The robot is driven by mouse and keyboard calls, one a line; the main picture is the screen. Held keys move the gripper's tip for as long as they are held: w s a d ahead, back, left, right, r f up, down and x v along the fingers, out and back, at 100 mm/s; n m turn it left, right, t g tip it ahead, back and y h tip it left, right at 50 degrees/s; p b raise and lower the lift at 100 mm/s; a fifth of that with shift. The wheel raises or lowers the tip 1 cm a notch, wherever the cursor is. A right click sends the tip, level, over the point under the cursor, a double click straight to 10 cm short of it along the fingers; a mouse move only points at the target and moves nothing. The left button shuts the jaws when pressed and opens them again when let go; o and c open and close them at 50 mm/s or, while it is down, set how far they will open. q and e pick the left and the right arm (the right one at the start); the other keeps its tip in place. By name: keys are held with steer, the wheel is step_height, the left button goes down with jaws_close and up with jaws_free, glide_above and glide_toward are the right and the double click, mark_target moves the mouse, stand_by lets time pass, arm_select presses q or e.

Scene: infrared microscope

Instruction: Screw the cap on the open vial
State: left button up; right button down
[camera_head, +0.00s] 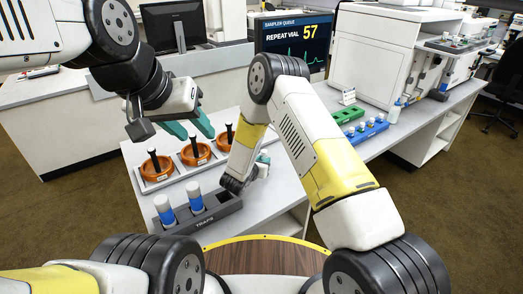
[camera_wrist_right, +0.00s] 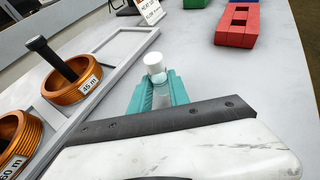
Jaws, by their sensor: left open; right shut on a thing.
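In the right wrist view, a small vial (camera_wrist_right: 158,79) with a clear body stands between the teal fingers of my right gripper (camera_wrist_right: 160,90), which is shut on it. A white cap (camera_wrist_right: 153,59) shows at the vial's top; I cannot tell whether it is screwed down or only resting there. In the head view, my right gripper (camera_head: 262,160) is low over the table, mostly hidden behind its own arm. My left gripper (camera_head: 202,126) is open and empty, above the coil tray and to the left of the right gripper.
Orange coils (camera_head: 195,153) with black posts sit in a tray. A dark trap holder (camera_head: 218,208) with blue-and-white cylinders stands in front. A green rack (camera_head: 348,115) and a blue rack (camera_head: 370,130) with white-capped items are at right. A screen (camera_head: 296,45) reads "REPEAT VIAL 57".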

steer(key=shift+s+a+f, duration=0.1)
steer(key=shift+s+f, duration=0.1)
steer(key=shift+f, duration=0.45)
steer(key=shift+w+f, duration=0.1)
steer(key=shift+f, duration=0.2)
steer(key=c, duration=1.2)
jaws_free()
steer(key=shift+c, duration=0.2)
steer(key=shift+r, duration=0.2)
steer(key=v, duration=1.2)
